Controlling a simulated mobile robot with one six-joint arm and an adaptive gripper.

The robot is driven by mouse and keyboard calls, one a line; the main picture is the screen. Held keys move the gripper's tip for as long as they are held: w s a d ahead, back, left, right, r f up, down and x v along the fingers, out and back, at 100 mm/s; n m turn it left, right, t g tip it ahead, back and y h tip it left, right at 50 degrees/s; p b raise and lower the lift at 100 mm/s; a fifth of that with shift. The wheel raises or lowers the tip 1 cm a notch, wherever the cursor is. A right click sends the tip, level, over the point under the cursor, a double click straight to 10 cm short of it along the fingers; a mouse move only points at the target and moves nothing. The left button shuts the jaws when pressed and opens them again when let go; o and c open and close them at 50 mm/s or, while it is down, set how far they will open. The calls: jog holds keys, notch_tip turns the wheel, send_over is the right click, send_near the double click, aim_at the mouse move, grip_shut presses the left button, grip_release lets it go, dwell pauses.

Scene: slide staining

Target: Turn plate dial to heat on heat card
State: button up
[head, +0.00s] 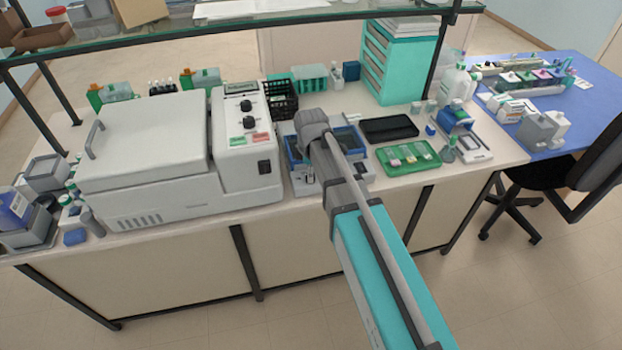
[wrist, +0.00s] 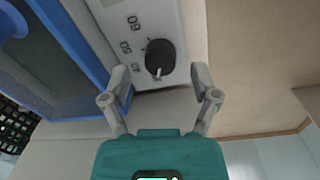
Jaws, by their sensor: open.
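The plate dial is a dark round knob (wrist: 160,57) with a white pointer mark, on a pale panel with printed numbers, in the wrist view. The pointer mark is toward the picture's bottom. My gripper (wrist: 160,78) is open, with one finger on each side below the knob; I cannot tell whether either touches it. In the head view my wrist covers much of the plate device (head: 362,172), and the dial and fingertips are not clear there. I cannot pick out a heat card for certain.
A big white machine (head: 150,150) with two black knobs and green and red labels stands left of my arm. A black tray (head: 388,129) and a green slide tray (head: 432,163) lie to the right. A glass shelf (head: 250,18) runs above the bench.

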jog(key=shift+f+b, duration=0.55)
jog(key=shift+f, duration=0.25)
jog(key=c, duration=1)
jog(key=shift+d, duration=0.2)
grip_shut()
jog(key=shift+a, duration=0.2)
